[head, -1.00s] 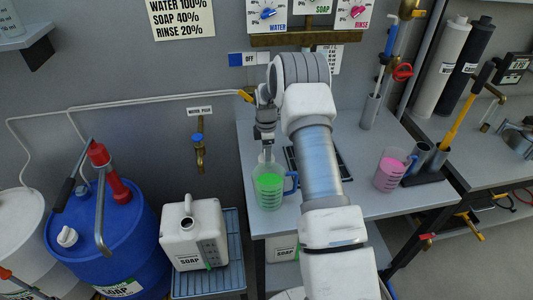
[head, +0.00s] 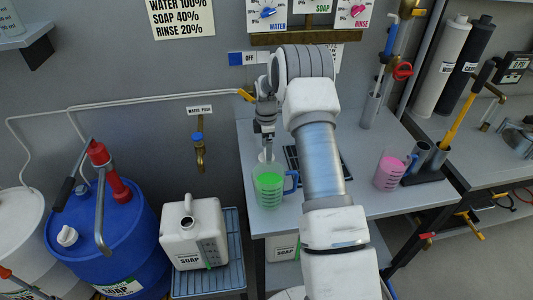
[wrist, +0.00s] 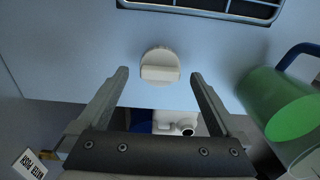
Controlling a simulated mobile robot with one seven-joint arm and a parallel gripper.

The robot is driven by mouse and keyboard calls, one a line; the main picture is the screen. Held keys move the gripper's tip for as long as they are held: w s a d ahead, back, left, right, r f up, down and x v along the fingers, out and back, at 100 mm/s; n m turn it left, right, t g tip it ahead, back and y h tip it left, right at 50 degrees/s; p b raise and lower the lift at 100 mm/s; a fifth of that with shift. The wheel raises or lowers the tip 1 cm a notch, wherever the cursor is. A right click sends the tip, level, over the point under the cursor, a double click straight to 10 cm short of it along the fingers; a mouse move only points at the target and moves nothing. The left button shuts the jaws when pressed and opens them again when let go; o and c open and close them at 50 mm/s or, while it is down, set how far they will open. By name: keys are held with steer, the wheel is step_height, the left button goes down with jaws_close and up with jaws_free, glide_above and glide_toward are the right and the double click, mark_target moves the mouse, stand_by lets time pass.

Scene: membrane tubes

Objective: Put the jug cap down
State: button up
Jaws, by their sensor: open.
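The jug cap (wrist: 160,66) is a white round cap with a raised grip bar. It rests on the grey bench top, and it also shows as a small pale shape just behind the green-filled jug in the head view (head: 265,157). My gripper (wrist: 159,76) is open, with one finger on either side of the cap in the wrist view and clear gaps to both. In the head view my gripper (head: 267,149) points down, just above the cap. The white soap jug (head: 194,233) stands to the left with its spout uncovered.
A measuring jug with green liquid (head: 269,188) stands close to my gripper, and a pink one (head: 390,171) stands further right. A dark grate (head: 293,163) lies beside the cap. A blue drum (head: 103,240) and a wall tap (head: 199,154) are at left.

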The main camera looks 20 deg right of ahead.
steer(key=s+a+r+m+t, duration=0.1)
steer(key=s+a+r, duration=0.1)
steer(key=r, duration=0.5)
steer(key=s+a+r+m, duration=0.1)
steer(key=s+r+m, duration=0.1)
steer(key=r, duration=0.6)
steer(key=s+a+r+m+t, duration=0.1)
steer(key=s+a+r, duration=0.15)
steer(key=r, duration=0.45)
steer(key=s+a+r+m, duration=0.3)
steer(key=s+r+m, duration=0.1)
steer(key=s+r, duration=0.45)
steer(key=s+a+m+t, duration=0.1)
steer(key=s+m, duration=0.3)
steer(key=s, duration=0.6)
steer(key=s+a+m+t, duration=0.2)
steer(key=s+m, duration=0.1)
steer(key=s, duration=0.8)
steer(key=shift+a+f+m+t, duration=0.25)
steer(key=shift+a+m+t, duration=0.05)
steer(key=shift+a+m, duration=0.1)
